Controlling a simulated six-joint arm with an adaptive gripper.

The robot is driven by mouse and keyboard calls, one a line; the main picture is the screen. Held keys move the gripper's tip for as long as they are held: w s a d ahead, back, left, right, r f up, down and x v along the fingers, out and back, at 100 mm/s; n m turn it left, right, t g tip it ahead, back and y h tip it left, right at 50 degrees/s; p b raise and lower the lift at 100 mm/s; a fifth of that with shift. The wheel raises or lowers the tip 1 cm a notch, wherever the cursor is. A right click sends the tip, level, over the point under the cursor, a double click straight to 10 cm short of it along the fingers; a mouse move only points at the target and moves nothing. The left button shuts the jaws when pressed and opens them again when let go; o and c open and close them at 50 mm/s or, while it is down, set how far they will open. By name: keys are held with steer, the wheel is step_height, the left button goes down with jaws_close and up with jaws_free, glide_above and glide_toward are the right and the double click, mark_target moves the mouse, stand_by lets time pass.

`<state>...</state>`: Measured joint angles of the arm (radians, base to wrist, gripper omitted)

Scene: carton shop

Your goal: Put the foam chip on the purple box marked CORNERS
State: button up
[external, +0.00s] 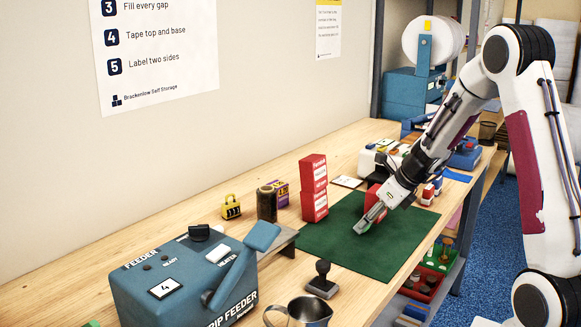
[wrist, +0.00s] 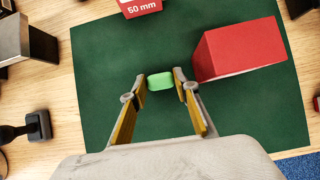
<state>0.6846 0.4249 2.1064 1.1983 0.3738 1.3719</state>
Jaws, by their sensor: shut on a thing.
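A light green foam chip (wrist: 160,81) is between the fingertips of my gripper (wrist: 161,80) in the wrist view, touched from both sides. My gripper (external: 363,226) is low over the dark green mat (external: 330,245) in the external view, where the chip is hidden or too small to tell. I cannot tell whether the chip rests on the mat or is just above it. A small purple box (external: 281,190) with a yellow part stands at the back of the bench, left of the red stack. Its marking is too small to read.
Red boxes are stacked (external: 313,178) at the mat's back edge. Another red box (wrist: 241,48) lies right beside my gripper. A dark brown cylinder (external: 267,204) and a yellow lock-like item (external: 231,207) stand near the purple box. A blue feeder machine (external: 185,285) fills the front left.

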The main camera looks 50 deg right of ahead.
steer(key=shift+f, duration=0.25)
steer(key=o, duration=0.7)
steer(key=shift+c, duration=0.2)
steer(key=shift+r, duration=0.15)
steer(key=shift+v, duration=0.85)
steer(key=v, duration=1)
steer(key=shift+r, duration=0.2)
